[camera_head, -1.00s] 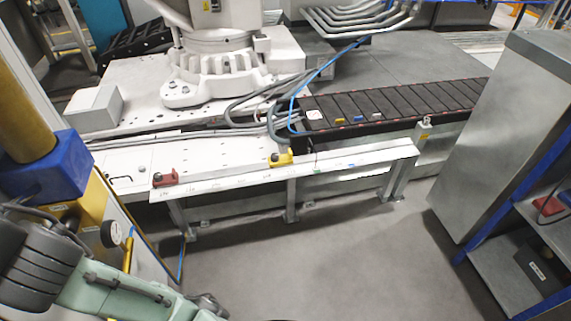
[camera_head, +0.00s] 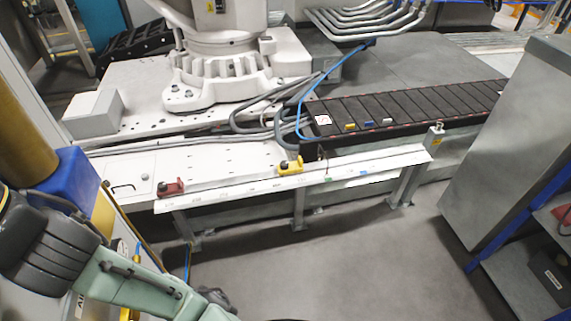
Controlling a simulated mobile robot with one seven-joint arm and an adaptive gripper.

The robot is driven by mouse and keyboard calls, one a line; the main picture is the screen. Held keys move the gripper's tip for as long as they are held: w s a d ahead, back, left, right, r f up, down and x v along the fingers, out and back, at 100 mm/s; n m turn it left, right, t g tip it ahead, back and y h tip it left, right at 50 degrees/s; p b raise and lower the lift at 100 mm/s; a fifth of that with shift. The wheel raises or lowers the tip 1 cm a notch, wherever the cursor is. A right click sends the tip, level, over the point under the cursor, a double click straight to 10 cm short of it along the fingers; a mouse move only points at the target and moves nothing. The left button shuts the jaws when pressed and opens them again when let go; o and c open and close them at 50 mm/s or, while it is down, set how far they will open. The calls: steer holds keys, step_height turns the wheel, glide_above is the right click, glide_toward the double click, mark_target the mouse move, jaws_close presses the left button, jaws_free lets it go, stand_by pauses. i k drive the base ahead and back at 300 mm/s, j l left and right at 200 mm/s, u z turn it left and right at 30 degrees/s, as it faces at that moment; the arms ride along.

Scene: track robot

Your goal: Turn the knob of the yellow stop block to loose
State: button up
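The yellow stop block (camera_head: 291,166) sits on the white rail (camera_head: 235,190) along the front of the machine bed. It has a small dark knob, too small to tell which way it is turned. A red stop block (camera_head: 171,188) sits on the same rail further left. My arm, pale green and dark grey, reaches in from the lower left. My gripper (camera_head: 222,300) is partly seen at the bottom edge, dark and well below and in front of the rail, apart from both blocks. Its fingers cannot be made out.
A conveyor (camera_head: 400,105) with dark slats runs to the right behind the rail. A grey cabinet (camera_head: 515,130) stands at the right. A blue and yellow post (camera_head: 65,175) is close at the left. The floor (camera_head: 340,260) before the rail is clear.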

mark_target(284, 164)
steer(key=i+l, duration=0.65)
steer(key=l, duration=0.3)
